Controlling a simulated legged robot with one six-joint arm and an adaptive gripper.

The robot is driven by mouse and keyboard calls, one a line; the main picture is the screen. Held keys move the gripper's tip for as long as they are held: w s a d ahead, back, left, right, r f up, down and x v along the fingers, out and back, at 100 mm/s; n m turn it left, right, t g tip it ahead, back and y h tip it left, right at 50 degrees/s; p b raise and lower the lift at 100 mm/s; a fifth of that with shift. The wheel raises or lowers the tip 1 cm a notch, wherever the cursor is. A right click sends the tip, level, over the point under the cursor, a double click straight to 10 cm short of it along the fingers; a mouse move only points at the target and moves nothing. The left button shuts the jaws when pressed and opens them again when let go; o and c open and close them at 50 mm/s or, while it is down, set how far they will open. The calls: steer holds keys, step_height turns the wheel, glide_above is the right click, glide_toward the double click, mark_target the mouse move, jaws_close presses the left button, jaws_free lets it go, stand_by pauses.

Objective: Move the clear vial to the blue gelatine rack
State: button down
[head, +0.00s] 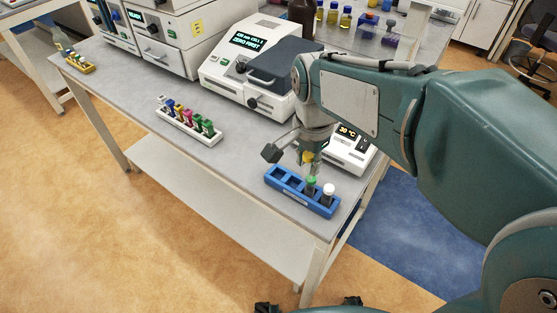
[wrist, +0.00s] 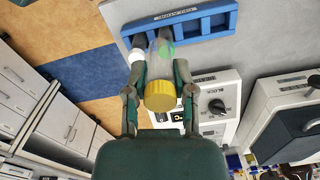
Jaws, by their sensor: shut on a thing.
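My gripper (head: 308,163) is shut on the clear vial, which has a yellow cap (head: 308,156). In the wrist view the vial's see-through body (wrist: 157,68) lies between both fingers, cap toward me (wrist: 160,96). The blue rack (head: 285,192) stands near the table's front right corner and also shows at the top of the wrist view (wrist: 205,13). The vial is over or just behind the rack; its lower end is hard to make out. A green-capped vial (head: 312,181) and a white-capped vial (head: 328,189) stand in the rack's right part. Empty slots show to their left.
A small heater block reading 30 °C (head: 350,151) stands close behind the rack. A white rack of several coloured-cap vials (head: 188,128) is to the left. A large analyser (head: 243,67) stands at the back. The tabletop between the racks (head: 238,153) is clear.

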mark_target(277, 166)
steer(key=w+a+f, duration=0.1)
steer(key=w+f, duration=0.1)
steer(key=w+a+f, duration=0.2)
steer(key=w, duration=0.1)
steer(key=w+a+f, duration=0.2)
steer(key=shift+w+a+f, duration=0.15)
steer(key=shift+a+f, duration=0.05)
steer(key=shift+f, duration=0.2)
steer(key=shift+w+d+f, duration=0.15)
steer(key=shift+w+f, duration=0.2)
steer(key=shift+f, duration=0.05)
step_height(277, 166, down, 3)
steer(key=shift+w+f, duration=0.1)
steer(key=shift+w, duration=0.05)
steer(key=shift+a+f, duration=0.15)
steer(key=shift+a, duration=0.25)
steer(key=shift+c, duration=2.2)
jaws_free()
steer(key=shift+d, duration=0.2)
